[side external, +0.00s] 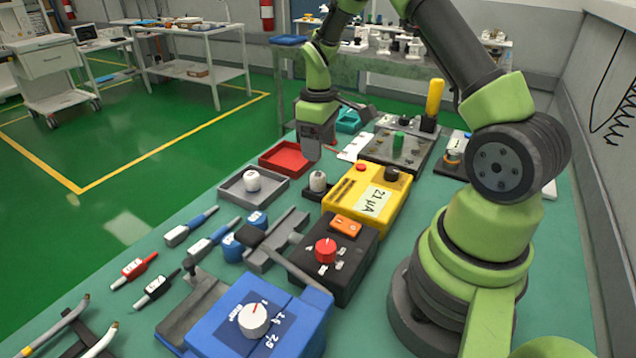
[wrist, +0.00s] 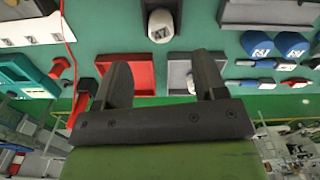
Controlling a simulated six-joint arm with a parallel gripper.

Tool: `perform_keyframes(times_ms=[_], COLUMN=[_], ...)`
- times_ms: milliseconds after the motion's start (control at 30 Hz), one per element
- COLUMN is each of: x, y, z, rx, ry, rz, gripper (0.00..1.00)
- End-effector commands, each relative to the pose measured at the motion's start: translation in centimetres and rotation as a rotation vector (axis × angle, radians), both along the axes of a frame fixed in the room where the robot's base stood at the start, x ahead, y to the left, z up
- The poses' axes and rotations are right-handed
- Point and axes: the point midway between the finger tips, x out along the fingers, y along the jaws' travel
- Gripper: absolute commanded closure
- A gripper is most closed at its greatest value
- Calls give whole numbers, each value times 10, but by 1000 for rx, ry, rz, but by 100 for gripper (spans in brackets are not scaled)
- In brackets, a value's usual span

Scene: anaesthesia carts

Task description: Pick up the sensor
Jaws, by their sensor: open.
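Two small white rounded pieces could be the sensor; I cannot tell which one is meant. One white piece (side external: 318,181) stands upright on a dark base beside the yellow box; it also shows at the top of the wrist view with a dark marking (wrist: 160,26). The other white piece (side external: 252,181) sits in a grey tray (side external: 232,192), partly hidden by a finger in the wrist view. My gripper (side external: 312,155) is above the bench, behind both pieces. In the wrist view its fingers (wrist: 162,75) are apart with nothing held between them.
A red tray (side external: 279,158) lies beside my gripper. A yellow box (side external: 368,210) stands close on the right, with a black box with a red knob (side external: 338,268) in front. Blue cylinders (side external: 233,247) and several probes lie at the front left.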

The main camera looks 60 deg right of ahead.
Motion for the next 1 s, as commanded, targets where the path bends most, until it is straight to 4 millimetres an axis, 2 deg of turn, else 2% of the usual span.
perform_keyframes(times_ms=[100,267,567,867,1000], x=[0,0,1,1,1], y=[0,1,1,1,1], z=[-18,-30,-72,-77,-77], rx=[2,2,3,1,1], ry=[2,1,1,-2,-2], rz=[0,-2,-3,-3,-3], gripper=[35,35,35,35,65])
